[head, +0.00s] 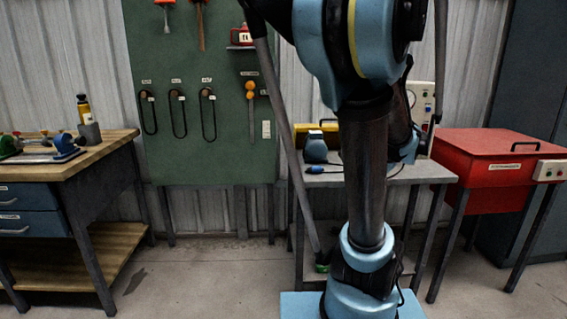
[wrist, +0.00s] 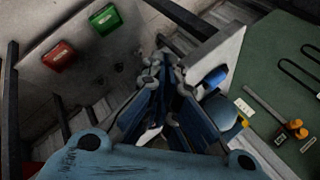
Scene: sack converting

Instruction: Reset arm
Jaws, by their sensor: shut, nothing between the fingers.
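My arm stands upright in the middle of the head view, in front of a small grey table (head: 420,171). My gripper's fingers show in the wrist view (wrist: 165,78), blue with grey joints. They are together and hold nothing. In the head view I cannot make out the fingertips. My arm hides part of the table and the wall behind it.
A wooden workbench (head: 108,146) stands left, a red lidded cabinet (head: 480,146) right. A green tool board (head: 190,150) hangs behind. Open floor shows left of centre.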

